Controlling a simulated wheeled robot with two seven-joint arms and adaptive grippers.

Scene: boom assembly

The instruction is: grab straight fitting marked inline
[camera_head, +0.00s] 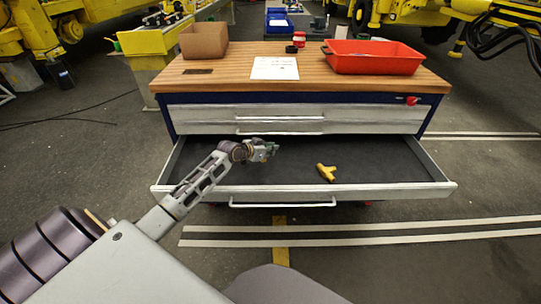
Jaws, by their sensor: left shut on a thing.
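My left gripper (265,151) reaches into the open drawer from the left, over the drawer's dark floor. It is shut on a small grey-green piece (272,149) at its fingertips, too small to read any marking; it may be the straight fitting. A yellow T-shaped fitting (326,172) lies on the drawer floor to the right of the gripper, apart from it. My right gripper is not in view.
The open drawer (400,190) belongs to a workbench with a wooden top (220,82). On top are a red tray (372,62), a brown box (203,40), a paper sheet (274,68) and small red and black items. The drawer's right side is clear.

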